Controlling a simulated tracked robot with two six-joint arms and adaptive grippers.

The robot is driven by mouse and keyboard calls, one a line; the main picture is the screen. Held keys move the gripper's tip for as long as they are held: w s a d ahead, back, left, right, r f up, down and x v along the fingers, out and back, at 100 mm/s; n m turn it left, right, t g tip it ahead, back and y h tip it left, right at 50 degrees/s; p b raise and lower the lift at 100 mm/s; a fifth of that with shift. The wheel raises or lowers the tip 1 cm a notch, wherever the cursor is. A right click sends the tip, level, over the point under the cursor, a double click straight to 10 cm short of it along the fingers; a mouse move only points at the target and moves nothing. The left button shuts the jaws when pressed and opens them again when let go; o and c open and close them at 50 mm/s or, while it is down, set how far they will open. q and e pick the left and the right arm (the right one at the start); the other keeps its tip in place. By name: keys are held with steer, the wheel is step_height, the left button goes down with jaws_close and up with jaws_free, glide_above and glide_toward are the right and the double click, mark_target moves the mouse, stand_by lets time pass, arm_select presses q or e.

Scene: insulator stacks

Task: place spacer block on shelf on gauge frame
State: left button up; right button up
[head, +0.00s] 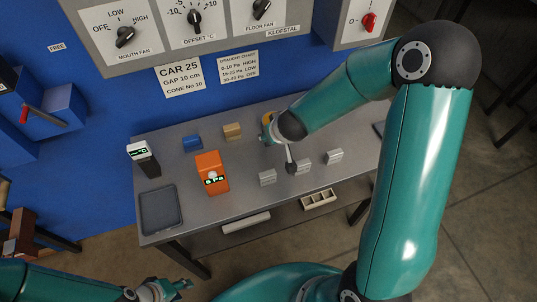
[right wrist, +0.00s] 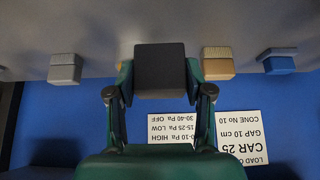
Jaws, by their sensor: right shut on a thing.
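In the right wrist view my right gripper (right wrist: 160,80) is shut on a dark block (right wrist: 160,62), one finger on each side. I take this to be the spacer block. In the head view my right wrist (head: 290,126) is over the back of the grey table (head: 240,208), and the held block cannot be made out there. My left gripper (head: 176,288) is at the bottom left of the head view, in front of the table, with its fingers apart and empty. I cannot pick out the gauge frame or its shelf with certainty.
On the table are a blue block (head: 192,142), a tan block (head: 232,131), an orange gauge (head: 211,172), a black display unit (head: 144,157), a dark tray (head: 160,209) and several light grey blocks (head: 267,177). A blue wall (head: 100,100) stands behind.

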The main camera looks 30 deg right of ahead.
mark_target(273, 154)
steer(key=shift+f+b, duration=1.35)
steer(key=shift+f, duration=1.15)
steer(key=shift+f, duration=0.15)
steer(key=o, duration=1.3)
steer(key=shift+r, duration=0.2)
